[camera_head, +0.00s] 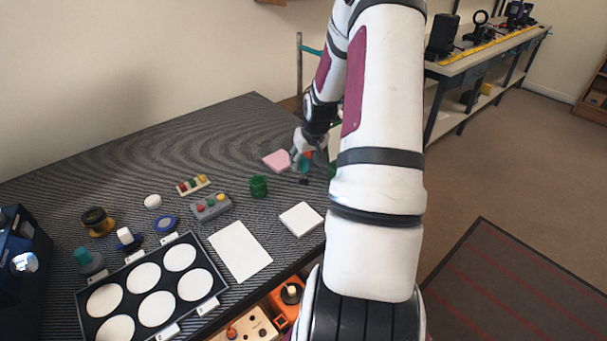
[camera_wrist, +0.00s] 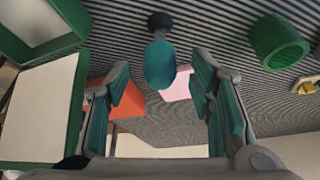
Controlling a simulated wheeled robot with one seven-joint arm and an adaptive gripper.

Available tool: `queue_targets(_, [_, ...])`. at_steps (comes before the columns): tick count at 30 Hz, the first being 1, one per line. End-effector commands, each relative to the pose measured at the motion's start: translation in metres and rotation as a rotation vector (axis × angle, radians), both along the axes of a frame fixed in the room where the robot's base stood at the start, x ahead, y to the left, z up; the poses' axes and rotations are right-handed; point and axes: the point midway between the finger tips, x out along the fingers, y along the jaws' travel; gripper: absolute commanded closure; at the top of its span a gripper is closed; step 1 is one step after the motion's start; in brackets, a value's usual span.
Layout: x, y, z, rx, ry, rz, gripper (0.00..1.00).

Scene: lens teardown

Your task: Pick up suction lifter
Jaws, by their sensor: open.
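The suction lifter appears to be the piece with a teal rounded bulb (camera_wrist: 160,64) and a small dark foot (camera_wrist: 159,21) in the wrist view. It stands on the striped table top. My gripper (camera_wrist: 161,82) is open, with one finger to each side of the bulb in the picture. I see no contact, and the depth between fingertips and bulb is hard to judge. In the head view my gripper (camera_head: 303,158) is low over the right part of the table, and the dark foot (camera_head: 304,181) shows just below it. My arm hides part of that area.
A pink pad (camera_head: 277,160) and a green cup (camera_head: 259,187) lie left of my gripper. An orange piece (camera_wrist: 122,99) and green-edged boxes (camera_wrist: 40,110) are close by on the left in the wrist view. A white block (camera_head: 301,218) lies nearer the front edge.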

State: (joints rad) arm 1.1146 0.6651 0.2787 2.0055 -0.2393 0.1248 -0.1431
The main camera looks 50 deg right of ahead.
Motion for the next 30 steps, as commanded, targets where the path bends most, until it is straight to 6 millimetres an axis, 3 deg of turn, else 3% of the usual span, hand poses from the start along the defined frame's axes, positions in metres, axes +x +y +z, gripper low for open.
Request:
queue_targets(6, [0.008, -0.005, -0.023, 0.000, 0.001, 0.001, 0.51])
queue_targets(14, [0.008, -0.005, -0.024, 0.000, 0.000, 0.001, 0.51])
queue_targets(18, [0.008, -0.005, -0.024, 0.000, 0.000, 0.000, 0.82])
queue_targets(21, [0.008, -0.005, -0.024, 0.000, 0.000, 0.000, 0.99])
queue_targets(30, [0.008, -0.005, -0.023, -0.001, 0.000, 0.000, 0.99])
